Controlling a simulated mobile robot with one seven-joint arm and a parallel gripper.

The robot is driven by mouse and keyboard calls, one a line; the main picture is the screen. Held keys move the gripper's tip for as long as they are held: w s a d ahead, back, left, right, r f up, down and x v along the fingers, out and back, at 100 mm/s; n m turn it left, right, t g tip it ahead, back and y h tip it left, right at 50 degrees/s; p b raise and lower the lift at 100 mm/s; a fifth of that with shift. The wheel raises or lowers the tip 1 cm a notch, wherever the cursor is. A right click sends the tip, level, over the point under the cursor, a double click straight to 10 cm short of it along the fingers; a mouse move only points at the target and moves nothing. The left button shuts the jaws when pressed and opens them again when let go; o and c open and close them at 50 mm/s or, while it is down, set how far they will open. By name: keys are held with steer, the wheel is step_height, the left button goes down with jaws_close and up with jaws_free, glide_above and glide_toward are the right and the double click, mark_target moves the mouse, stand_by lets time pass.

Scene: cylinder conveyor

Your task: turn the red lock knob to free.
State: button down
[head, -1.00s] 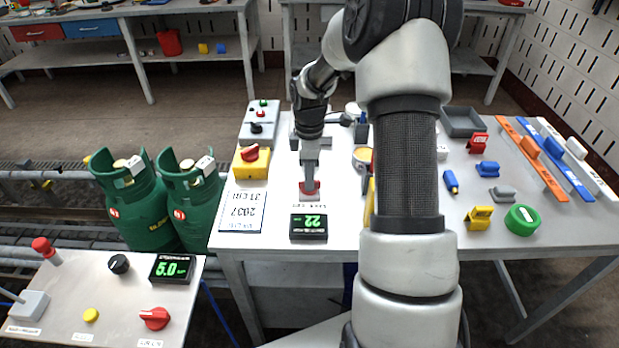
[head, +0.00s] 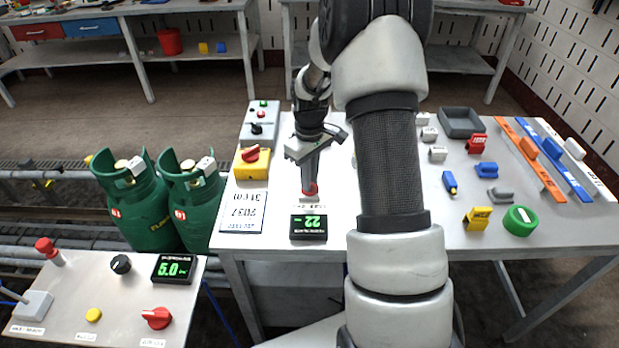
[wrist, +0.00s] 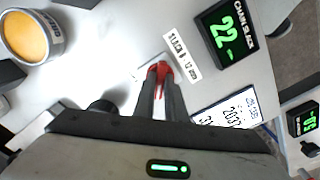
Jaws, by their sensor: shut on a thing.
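The red lock knob (head: 310,190) sits on a small light base on the worktable, just behind the black chain slack display (head: 309,227) that reads 22. My gripper (head: 309,184) reaches down onto the knob from above, with its fingers shut on it. In the wrist view, the gripper (wrist: 161,82) has its two dark fingers on the red knob (wrist: 163,67), which shows at and between the fingertips.
A yellow box with another red knob (head: 251,155) stands left of my gripper, in front of a grey button box (head: 260,124). A printed card (head: 243,212) lies left of the display. Green gas cylinders (head: 136,205) stand left of the table. Several small coloured parts lie at right.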

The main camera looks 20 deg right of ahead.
steer(key=m, duration=0.5)
steer(key=shift+m+p, duration=0.45)
steer(key=shift+m, duration=1.75)
steer(key=c, duration=1.8)
jaws_free()
step_height(320, 180, up, 17)
steer(key=p, duration=0.2)
steer(key=shift+r, duration=0.2)
